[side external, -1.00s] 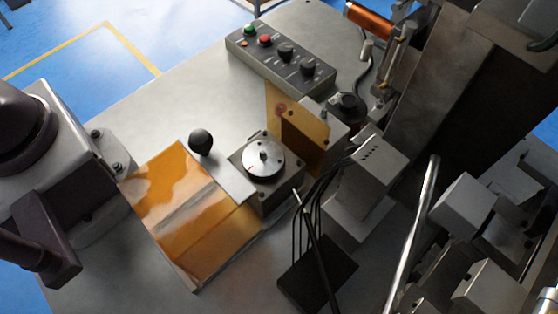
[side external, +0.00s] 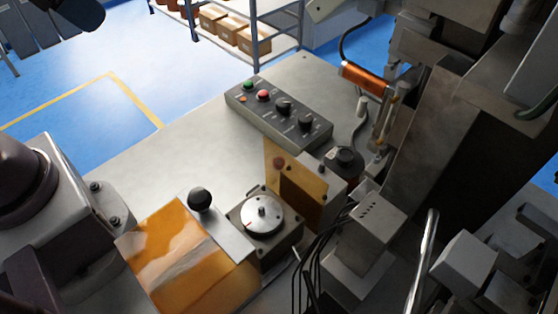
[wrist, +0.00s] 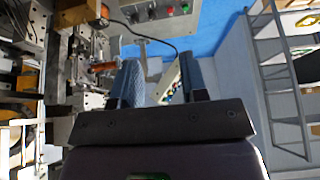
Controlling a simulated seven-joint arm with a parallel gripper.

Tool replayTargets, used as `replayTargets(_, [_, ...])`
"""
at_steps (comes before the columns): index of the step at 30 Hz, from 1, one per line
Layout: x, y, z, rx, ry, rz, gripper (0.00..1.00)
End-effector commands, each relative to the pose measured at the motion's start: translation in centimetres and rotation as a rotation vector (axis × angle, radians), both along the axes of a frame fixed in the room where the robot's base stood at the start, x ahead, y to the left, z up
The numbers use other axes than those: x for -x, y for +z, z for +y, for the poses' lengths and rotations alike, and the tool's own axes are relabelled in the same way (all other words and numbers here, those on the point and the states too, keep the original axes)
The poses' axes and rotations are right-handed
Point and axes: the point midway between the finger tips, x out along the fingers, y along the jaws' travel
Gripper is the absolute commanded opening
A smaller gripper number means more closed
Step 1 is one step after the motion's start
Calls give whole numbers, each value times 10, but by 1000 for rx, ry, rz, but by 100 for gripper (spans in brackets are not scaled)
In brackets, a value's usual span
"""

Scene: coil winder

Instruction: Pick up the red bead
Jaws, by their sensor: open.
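I cannot make out a red bead for certain in either current view. My gripper (wrist: 162,82) shows in the wrist view, with its two blue-grey fingers apart. A narrow strip with small coloured spots (wrist: 172,80) shows in the gap between the fingers; it is too small to tell what the spots are. The space right between the fingertips looks empty. The gripper is not clearly seen in the side external view.
A control box (side external: 279,115) with green and red buttons and knobs stands on the grey table (side external: 190,145). An amber panel (side external: 297,185), a round-topped metal unit (side external: 263,216) and an amber cover (side external: 180,255) stand nearer. Shelving with cardboard boxes (side external: 232,28) is behind.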

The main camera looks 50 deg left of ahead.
Motion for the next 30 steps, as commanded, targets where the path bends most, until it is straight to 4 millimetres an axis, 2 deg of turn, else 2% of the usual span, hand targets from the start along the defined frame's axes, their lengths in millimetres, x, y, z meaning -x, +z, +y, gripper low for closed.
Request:
replayTargets(7, [0,-1,-1,-1,-5,6,40])
replayTargets(11, [-6,-16,-5,-4,-24,86,40])
replayTargets(17, [-41,-46,-22,-47,-130,272,40])
replayTargets(23, [-90,-86,-47,-154,-470,409,40])
replayTargets(26, [-114,-113,-62,-207,-699,460,40])
replayTargets(30, [-144,-159,-87,-275,-1085,500,40])
